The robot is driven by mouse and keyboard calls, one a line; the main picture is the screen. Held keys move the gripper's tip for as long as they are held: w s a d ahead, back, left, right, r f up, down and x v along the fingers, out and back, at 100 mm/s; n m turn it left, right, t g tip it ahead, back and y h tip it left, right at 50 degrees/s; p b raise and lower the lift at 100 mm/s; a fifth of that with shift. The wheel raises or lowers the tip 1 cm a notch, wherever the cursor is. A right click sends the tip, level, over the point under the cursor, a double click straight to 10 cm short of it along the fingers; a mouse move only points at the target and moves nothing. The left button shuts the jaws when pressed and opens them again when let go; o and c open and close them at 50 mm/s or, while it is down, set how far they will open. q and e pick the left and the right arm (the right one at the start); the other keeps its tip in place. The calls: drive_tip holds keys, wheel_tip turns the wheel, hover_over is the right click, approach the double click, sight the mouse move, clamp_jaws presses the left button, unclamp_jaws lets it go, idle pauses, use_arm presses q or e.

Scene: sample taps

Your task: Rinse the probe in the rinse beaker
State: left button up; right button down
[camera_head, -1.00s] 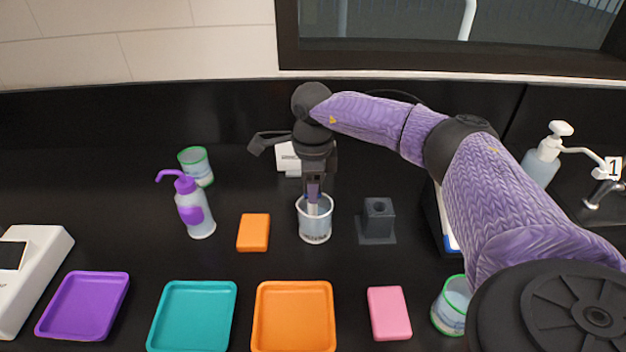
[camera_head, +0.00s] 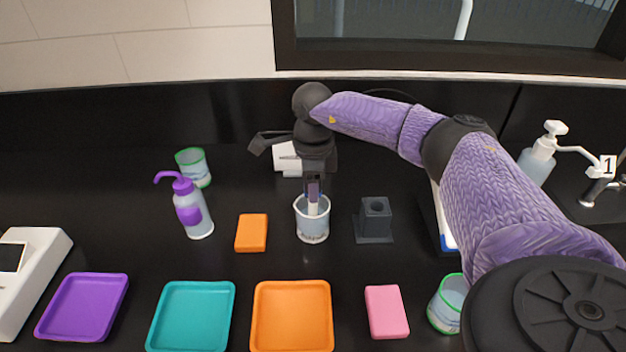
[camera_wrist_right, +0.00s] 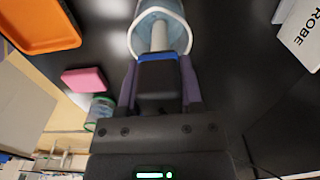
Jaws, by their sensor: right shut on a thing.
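The rinse beaker (camera_head: 312,230) is a clear beaker holding liquid, upright on the black counter near the middle. My right gripper (camera_head: 313,188) is above it, pointing down and shut on the probe (camera_head: 313,208). The probe's pale shaft reaches down inside the beaker's mouth. In the right wrist view the probe's dark body with a blue band (camera_wrist_right: 158,75) sits between the two fingers, and its shaft enters the beaker (camera_wrist_right: 162,20). I cannot tell whether the tip touches the bottom. The left gripper is not in view.
A dark square holder with a hole (camera_head: 375,218) stands right of the beaker. An orange block (camera_head: 251,233) and a purple-capped wash bottle (camera_head: 190,208) are on the left. Purple, teal and orange trays (camera_head: 291,316) line the front, with a pink block (camera_head: 387,312) and a green-rimmed beaker (camera_head: 447,305).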

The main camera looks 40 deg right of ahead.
wheel_tip(320, 180, up, 9)
drive_tip(key=p, duration=0.8)
drive_tip(key=shift+r, duration=0.1)
drive_tip(key=shift+r+p, duration=0.25)
drive_tip(key=shift+p, duration=0.1)
drive_tip(key=shift+f, duration=0.15)
wheel_tip(320, 180, up, 3)
drive_tip(key=p, duration=0.3)
drive_tip(key=shift+r, duration=0.2)
drive_tip(key=shift+f, duration=0.2)
drive_tip(key=shift+s, duration=0.1)
